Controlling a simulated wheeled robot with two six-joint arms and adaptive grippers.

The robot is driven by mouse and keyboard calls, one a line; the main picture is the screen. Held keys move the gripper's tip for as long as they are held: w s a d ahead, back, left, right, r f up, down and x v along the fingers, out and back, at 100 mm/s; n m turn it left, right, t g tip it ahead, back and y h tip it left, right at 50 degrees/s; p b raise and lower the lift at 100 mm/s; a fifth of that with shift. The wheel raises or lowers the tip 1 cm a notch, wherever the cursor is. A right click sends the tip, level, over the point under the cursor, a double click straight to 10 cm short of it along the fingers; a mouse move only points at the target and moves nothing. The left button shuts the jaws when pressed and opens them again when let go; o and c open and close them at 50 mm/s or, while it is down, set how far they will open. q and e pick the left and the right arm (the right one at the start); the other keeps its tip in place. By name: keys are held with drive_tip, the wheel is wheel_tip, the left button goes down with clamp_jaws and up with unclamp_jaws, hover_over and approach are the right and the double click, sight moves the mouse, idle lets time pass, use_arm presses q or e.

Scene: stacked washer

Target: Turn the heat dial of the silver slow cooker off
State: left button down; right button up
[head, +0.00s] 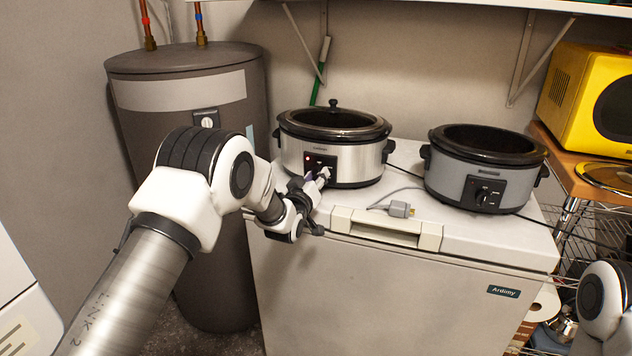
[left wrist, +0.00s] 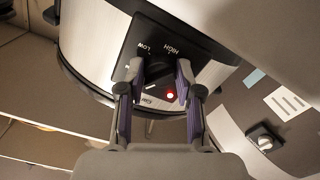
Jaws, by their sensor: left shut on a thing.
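The silver slow cooker (head: 296,152) stands on the white chest freezer at its back left, with its lid on. Its black control panel carries a lit red light (left wrist: 170,95) and HIGH and LOW marks. My left gripper (head: 322,176) is at the front of this panel. In the left wrist view the fingers (left wrist: 158,78) are shut on the heat dial (left wrist: 157,70), one on each side. The fingers partly hide the dial, so I cannot tell its exact setting. My right arm shows at the lower right edge, but its gripper is out of view.
A dark water heater (head: 180,88) stands at the left, a yellow microwave (head: 572,98) at the right.

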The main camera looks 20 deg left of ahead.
use_arm(q)
drive_tip(key=n+b, duration=0.1)
drive_tip(key=n, duration=0.2)
drive_tip(key=shift+r+n, duration=0.1)
drive_tip(key=shift+n, duration=0.3)
drive_tip(key=shift+n+b, duration=0.3)
drive_tip(key=shift+n, duration=1.2)
drive_tip(key=c, duration=0.8)
unclamp_jaws()
drive_tip(key=shift+o, duration=0.2)
drive_tip(key=s, duration=1.2)
drive_tip(key=shift+a, duration=0.25)
